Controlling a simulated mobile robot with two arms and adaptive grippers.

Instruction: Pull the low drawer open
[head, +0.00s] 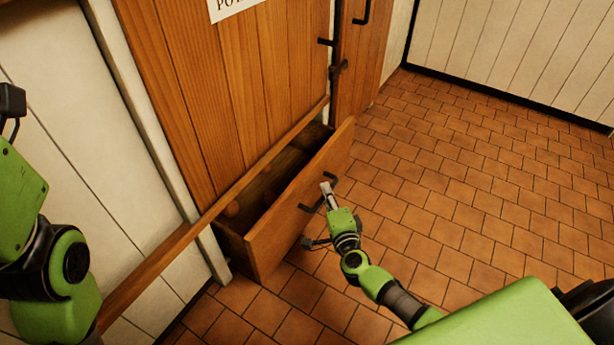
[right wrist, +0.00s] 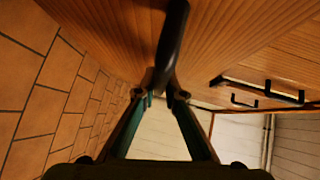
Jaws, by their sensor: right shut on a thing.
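The low drawer (head: 298,208) is a wooden box standing partly out of the cabinet near the floor, with its inside showing. Several roundish brown things lie in it, dim in the shade. Its dark bar handle (head: 310,207) is on the front panel. My right gripper (head: 326,187) is at the handle, shut on it. In the right wrist view the dark handle (right wrist: 172,45) runs down between the fingertips (right wrist: 160,95). My left arm is at the left edge of the head view; its gripper's fingertips are not clearly seen.
The wooden cabinet (head: 225,90) rises above the drawer, with a paper sign (head: 232,8) and dark door handles (head: 362,12). The tiled floor (head: 460,190) in front and to the right is clear. White plank walls stand left and at the back.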

